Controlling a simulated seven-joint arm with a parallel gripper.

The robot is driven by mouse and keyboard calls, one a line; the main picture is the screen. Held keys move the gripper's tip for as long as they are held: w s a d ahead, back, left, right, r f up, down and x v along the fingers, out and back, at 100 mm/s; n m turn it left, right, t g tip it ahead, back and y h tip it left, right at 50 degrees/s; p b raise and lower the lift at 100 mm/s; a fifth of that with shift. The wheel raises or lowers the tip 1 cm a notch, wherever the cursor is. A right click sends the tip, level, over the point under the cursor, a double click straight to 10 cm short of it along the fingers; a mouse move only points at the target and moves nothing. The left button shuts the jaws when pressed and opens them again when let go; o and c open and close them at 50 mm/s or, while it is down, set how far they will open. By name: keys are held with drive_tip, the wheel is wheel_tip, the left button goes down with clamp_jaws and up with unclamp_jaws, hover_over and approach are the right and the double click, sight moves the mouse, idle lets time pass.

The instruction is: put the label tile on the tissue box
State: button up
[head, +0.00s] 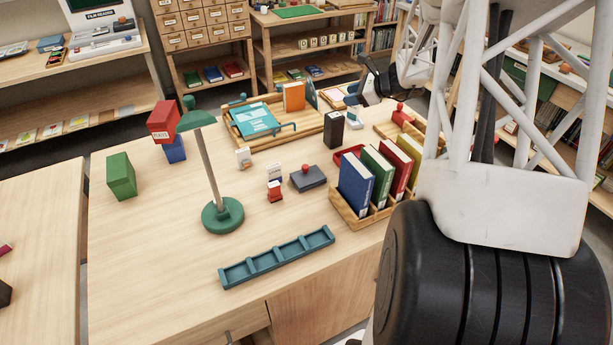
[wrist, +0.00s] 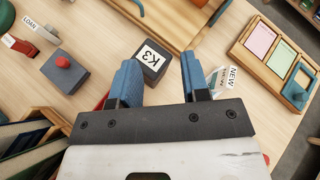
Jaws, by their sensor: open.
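The box also shows in the wrist view (wrist: 154,77).
A wooden tray (head: 287,140) with a teal book lies behind. A book rack (head: 347,212) stands in front of the box. A dark block with a red knob (head: 308,178), a green lamp (head: 222,214) and a teal divided tray (head: 278,258) stand leftward. The front left tabletop is clear.

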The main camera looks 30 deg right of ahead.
drive_tip(key=s+a+r+n+g, duration=0.2)
drive_tip(key=s+a+r+n, duration=0.25)
drive_tip(key=a, duration=0.45)
drive_tip(key=s+a+r+n+g+h, duration=0.1)
drive_tip(key=s+a+r+n+g, duration=0.2)
drive_tip(key=s+a, duration=0.45)
drive_tip(key=s+a+r+n+g, duration=0.1)
drive_tip(key=s+a+r+n, duration=0.25)
drive_tip(key=a+n, duration=0.45)
drive_tip(key=s+a+r+n+h, duration=0.1)
drive_tip(key=s+a+n+h, duration=0.2)
drive_tip(key=s, duration=0.8)
drive_tip(key=s+a+r+n+g+h, duration=0.1)
drive_tip(key=s+a+n+h, duration=0.2)
drive_tip(key=s+a+n, duration=0.4)
drive_tip(key=shift+s+a, duration=0.7)
drive_tip(key=shift+s, duration=1.75)
